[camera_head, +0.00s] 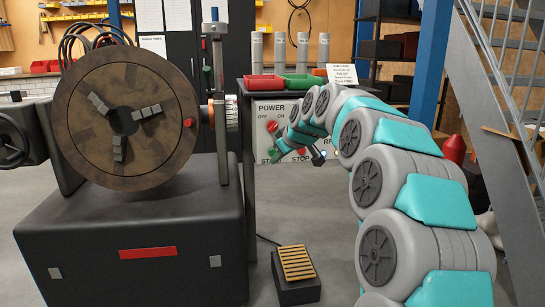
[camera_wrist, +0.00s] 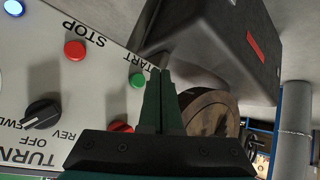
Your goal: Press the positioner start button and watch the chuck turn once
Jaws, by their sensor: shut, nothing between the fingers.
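The green START button (camera_wrist: 137,80) is on the light control panel (camera_wrist: 100,65) in the wrist view. My gripper (camera_wrist: 160,73) is shut and empty; in that picture its dark green fingertips lie just right of the button. I cannot tell the gap in depth. In the head view the panel (camera_head: 266,109) stands at centre, and the end of my arm covers much of its lower part. The chuck (camera_head: 150,160) is a round brown plate with three grey jaws, facing the camera at left. It also shows partly behind my fingers in the wrist view (camera_wrist: 198,105).
A red STOP button (camera_wrist: 75,50), blue lamp (camera_wrist: 14,8), black FWD/REV knob (camera_wrist: 42,114) and a red control (camera_wrist: 121,126) are near my gripper. A foot pedal (camera_head: 297,264) lies on the floor below the panel.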

